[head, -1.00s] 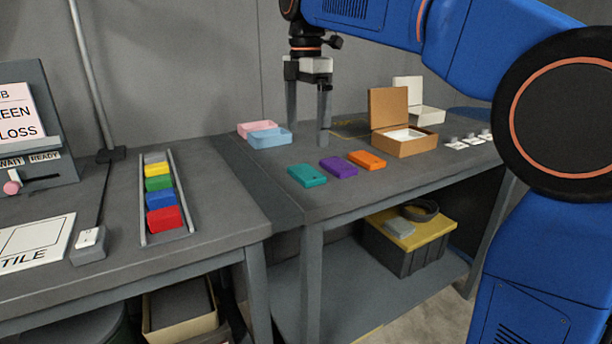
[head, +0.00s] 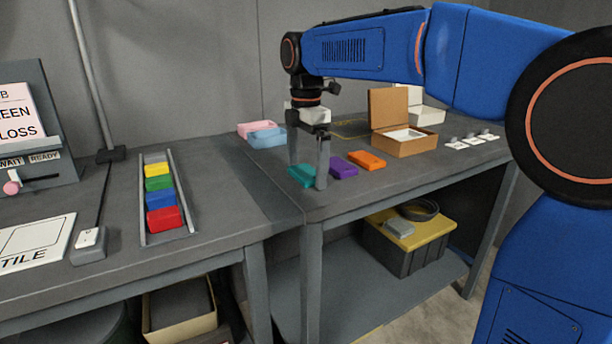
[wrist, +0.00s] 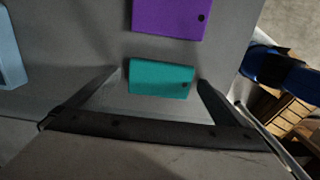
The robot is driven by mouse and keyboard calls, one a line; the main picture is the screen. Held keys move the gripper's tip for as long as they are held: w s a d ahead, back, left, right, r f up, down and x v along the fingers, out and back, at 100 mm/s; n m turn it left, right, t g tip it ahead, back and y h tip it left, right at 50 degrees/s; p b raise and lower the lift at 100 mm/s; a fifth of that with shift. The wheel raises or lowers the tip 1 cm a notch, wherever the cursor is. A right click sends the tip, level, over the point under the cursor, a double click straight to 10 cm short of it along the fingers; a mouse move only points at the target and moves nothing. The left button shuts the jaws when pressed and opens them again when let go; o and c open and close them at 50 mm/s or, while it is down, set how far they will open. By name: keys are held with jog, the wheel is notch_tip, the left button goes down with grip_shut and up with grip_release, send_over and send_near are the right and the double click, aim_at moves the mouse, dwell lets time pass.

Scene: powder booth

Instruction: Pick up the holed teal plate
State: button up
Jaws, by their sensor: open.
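The teal plate (head: 301,176) lies flat on the right-hand table near its front left part. In the wrist view the teal plate (wrist: 160,79) shows a small dark hole near its right end. My gripper (head: 307,178) is down at the plate in the head view, one finger in front hiding part of it. In the wrist view my gripper (wrist: 160,82) is open, with one finger to the left of the plate and one to the right. Gaps show between fingers and plate.
A purple plate (head: 343,167) lies close beside the teal one, and an orange plate (head: 367,160) beyond it. A blue tray (head: 267,138), pink tray (head: 247,129) and open cardboard box (head: 404,146) stand further back. A rack of coloured blocks (head: 163,219) is at left.

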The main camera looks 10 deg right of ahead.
aim_at(306, 171)
jog(key=c, duration=1.3)
jog(key=shift+r, duration=0.1)
notch_tip(306, 171, up, 10)
jog(key=shift+f, duration=0.1)
